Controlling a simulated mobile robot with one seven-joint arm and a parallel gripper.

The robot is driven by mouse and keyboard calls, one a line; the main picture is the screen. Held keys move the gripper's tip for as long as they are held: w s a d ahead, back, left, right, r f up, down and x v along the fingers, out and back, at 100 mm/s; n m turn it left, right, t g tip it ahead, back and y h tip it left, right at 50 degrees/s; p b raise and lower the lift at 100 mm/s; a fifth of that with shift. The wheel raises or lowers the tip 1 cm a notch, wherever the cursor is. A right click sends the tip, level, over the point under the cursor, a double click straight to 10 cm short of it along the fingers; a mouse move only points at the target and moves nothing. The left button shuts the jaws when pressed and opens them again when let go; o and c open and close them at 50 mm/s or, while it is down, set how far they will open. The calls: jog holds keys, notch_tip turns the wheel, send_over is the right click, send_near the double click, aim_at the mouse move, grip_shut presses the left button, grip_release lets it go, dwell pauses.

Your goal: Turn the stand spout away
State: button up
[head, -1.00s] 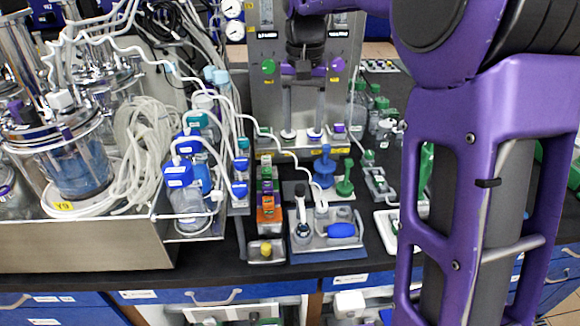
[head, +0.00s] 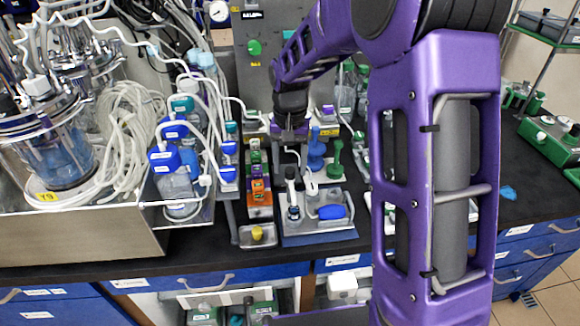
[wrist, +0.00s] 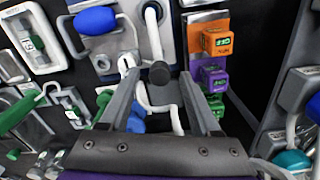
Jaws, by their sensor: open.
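My gripper (wrist: 160,85) is open in the wrist view, its two dark fingers pointing up the picture. A dark round knob (wrist: 160,73) shows between the fingertips; I cannot tell whether they touch it. A thin white bent tube (wrist: 152,32), which may be the stand spout, runs just beyond it. In the head view my gripper (head: 290,135) hangs above and behind a small blue-based stand (head: 320,239) with a blue bulb (head: 332,211), a dark-capped bottle (head: 292,190) and a white fitting (head: 311,187). My gripper partly hides the tube there.
Orange, purple and green blocks (head: 258,195) stand close left of the stand. Blue and green stoppered pieces (head: 316,150) stand behind it. Bottles with blue caps (head: 170,165) and loose tubing (head: 120,130) crowd the left.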

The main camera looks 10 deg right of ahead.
jog(key=shift+f, duration=0.4)
grip_shut()
dwell(1.2)
